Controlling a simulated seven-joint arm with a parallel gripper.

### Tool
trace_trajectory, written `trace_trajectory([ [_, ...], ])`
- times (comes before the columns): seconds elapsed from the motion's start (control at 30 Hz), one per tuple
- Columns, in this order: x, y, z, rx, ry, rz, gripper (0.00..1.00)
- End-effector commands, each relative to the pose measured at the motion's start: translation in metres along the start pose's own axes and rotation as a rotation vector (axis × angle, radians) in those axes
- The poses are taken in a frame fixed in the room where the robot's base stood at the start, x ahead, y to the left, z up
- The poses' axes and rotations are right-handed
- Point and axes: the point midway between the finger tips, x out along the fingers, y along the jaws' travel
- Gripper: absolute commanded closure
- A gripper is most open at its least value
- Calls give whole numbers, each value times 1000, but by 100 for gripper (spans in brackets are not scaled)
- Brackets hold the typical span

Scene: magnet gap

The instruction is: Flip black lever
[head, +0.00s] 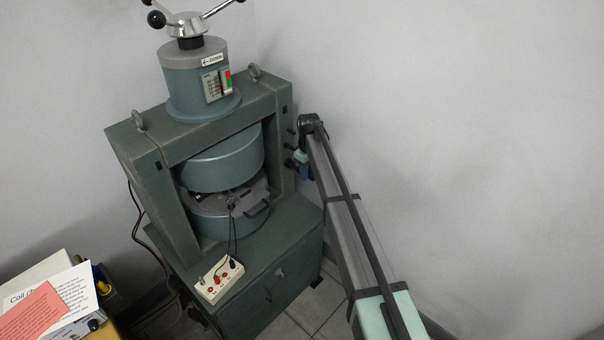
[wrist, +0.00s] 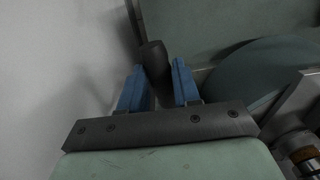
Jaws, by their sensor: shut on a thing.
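The black lever (wrist: 154,56) sticks out between the two blue fingers of my gripper (wrist: 156,80) in the wrist view. My gripper is shut on it; its lower part is partly hidden between the fingers. In the head view, my gripper (head: 302,168) is at the right side post of the green-grey magnet machine (head: 180,205), next to a column of small black knobs or levers (head: 291,145). My arm hides part of that side, and the held lever cannot be made out clearly there.
A white wall stands close to the right of the machine. Papers (head: 45,300) lie at the lower left. Tiled floor (head: 305,310) shows between the base and my arm.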

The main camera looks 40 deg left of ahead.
Motion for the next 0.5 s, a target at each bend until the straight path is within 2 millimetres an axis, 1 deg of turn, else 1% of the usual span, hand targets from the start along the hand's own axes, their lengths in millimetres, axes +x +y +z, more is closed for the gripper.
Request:
trace_trajectory([
  [0.03, -4, 5, -1, 4, 4, 10, 85],
  [0.5, -19, 6, 0, 4, 2, 11, 85],
])
